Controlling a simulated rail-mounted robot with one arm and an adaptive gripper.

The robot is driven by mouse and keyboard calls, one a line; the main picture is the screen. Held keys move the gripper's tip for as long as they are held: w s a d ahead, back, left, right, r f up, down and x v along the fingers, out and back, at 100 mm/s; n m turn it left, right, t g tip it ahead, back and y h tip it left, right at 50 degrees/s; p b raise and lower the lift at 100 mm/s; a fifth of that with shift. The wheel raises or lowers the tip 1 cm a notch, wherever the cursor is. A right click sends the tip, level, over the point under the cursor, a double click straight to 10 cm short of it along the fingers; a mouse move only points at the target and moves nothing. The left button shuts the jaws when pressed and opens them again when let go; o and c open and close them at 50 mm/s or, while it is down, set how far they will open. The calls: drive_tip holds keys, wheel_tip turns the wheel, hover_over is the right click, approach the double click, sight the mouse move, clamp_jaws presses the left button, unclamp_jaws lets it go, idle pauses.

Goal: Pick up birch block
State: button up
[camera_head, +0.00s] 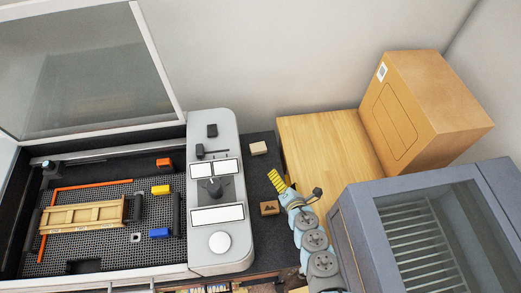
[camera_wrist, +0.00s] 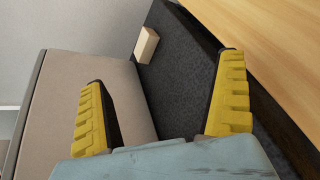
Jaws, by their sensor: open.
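A small pale wooden block, which looks like the birch block (camera_head: 258,148), lies on the dark strip between the grey machine panel and the wooden board. It also shows in the wrist view (camera_wrist: 147,44), beyond my fingertips and roughly between them. My gripper (camera_head: 277,181) is in front of the block, nearer the camera and apart from it. In the wrist view my gripper (camera_wrist: 165,72) has its two yellow fingers spread wide with nothing between them. A second, browner block (camera_head: 270,208) with a dark mark lies beside my arm on the same strip.
The grey control panel (camera_head: 220,255) rises left of the strip. A wooden board (camera_head: 318,140) and a cardboard box (camera_head: 430,105) stand to the right. A grey-blue cabinet (camera_head: 352,225) with a window is at the front right. The machine bed at left holds small coloured blocks.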

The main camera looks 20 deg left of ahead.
drive_tip(key=n, duration=0.1)
drive_tip(key=a+n, duration=0.1)
drive_tip(key=n, duration=0.1)
drive_tip(key=shift+s, duration=0.35)
drive_tip(key=n, duration=0.1)
drive_tip(key=a+n, duration=0.1)
drive_tip(key=n, duration=0.1)
drive_tip(key=s+n, duration=0.1)
drive_tip(key=n, duration=0.1)
drive_tip(key=shift+a+r, duration=0.25)
drive_tip(key=shift+s+a+r+n, duration=0.1)
drive_tip(key=shift+a+r+n, duration=0.3)
drive_tip(key=shift+n, duration=0.6)
drive_tip(key=shift+a+f, duration=0.15)
drive_tip(key=shift+a, duration=0.05)
drive_tip(key=b, duration=0.4)
approach(260, 152)
drive_tip(key=shift+w+a+f, duration=0.1)
drive_tip(key=shift+w+a, duration=0.25)
drive_tip(key=shift+w, duration=0.15)
drive_tip(key=shift+b+x, duration=0.45)
drive_tip(key=shift+x, duration=1.45)
drive_tip(key=shift+f, duration=0.15)
